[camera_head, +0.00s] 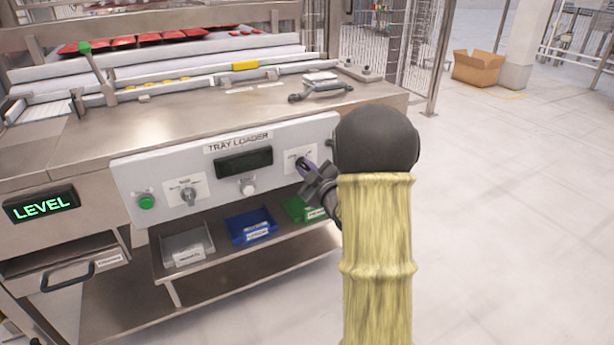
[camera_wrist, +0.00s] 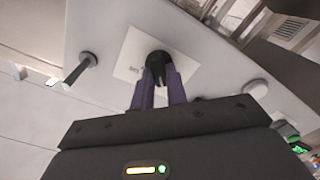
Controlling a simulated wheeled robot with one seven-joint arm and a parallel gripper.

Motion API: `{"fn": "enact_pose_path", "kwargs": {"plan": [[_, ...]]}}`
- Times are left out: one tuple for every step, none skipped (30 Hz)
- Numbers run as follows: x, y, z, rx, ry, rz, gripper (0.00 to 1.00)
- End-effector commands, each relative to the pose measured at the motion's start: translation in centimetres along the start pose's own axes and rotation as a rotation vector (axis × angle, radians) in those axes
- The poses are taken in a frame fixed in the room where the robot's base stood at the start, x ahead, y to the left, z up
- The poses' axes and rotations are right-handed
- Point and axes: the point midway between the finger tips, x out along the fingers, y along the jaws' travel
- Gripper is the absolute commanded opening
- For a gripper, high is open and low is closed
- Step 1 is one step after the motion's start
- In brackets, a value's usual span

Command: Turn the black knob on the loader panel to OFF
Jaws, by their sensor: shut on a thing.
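The black knob (camera_wrist: 157,58) sits on a white label on the grey loader panel (camera_wrist: 100,25). In the wrist view the two purple fingers of my gripper (camera_wrist: 158,76) are closed around it, one on each side. In the head view my gripper (camera_head: 304,168) is at the right end of the panel (camera_head: 130,180) marked TRAY LOADER, in front of a white label (camera_head: 299,155). There my fingers hide most of the knob. The label's writing is too small to read, and which mark the knob points at cannot be told.
The panel also bears a green button (camera_head: 146,202), a metal-coloured switch (camera_head: 188,196), a dark display (camera_head: 244,162) and a white button (camera_head: 248,188). Grey, blue and green bins stand on the shelf below. A dark lever (camera_wrist: 82,68) shows beside the knob.

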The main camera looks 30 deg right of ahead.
Motion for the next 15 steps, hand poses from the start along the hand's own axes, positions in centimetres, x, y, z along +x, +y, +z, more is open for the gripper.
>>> {"fn": "enact_pose_path", "kwargs": {"plan": [[-0.08, -0.36, 0.33, -0.018, -0.004, -0.005, 0.0], [-0.08, -0.36, 0.32, -0.028, -0.005, -0.005, 0.0], [-0.08, -0.34, 0.31, -0.041, -0.005, -0.005, 0.0], [-0.09, -0.32, 0.3, -0.049, -0.005, -0.005, 0.0], [-0.1, -0.3, 0.29, -0.056, -0.006, -0.005, 0.0], [-0.1, -0.27, 0.28, -0.062, -0.006, -0.005, 0.0], [-0.11, -0.25, 0.28, -0.066, -0.006, -0.005, 0.0], [-0.11, -0.24, 0.27, -0.069, -0.006, -0.005, 0.0], [-0.11, -0.23, 0.26, -0.072, -0.006, -0.005, 0.0], [-0.11, -0.22, 0.25, -0.074, -0.006, -0.005, 0.0], [-0.11, -0.22, 0.25, -0.075, -0.007, -0.005, 0.0], [-0.11, -0.21, 0.24, -0.075, -0.007, -0.005, 0.0], [-0.11, -0.21, 0.24, -0.075, -0.007, -0.005, 0.0], [-0.11, -0.21, 0.24, -0.075, -0.007, -0.005, 0.0], [-0.11, -0.21, 0.24, -0.075, -0.007, -0.005, 0.0]]}}
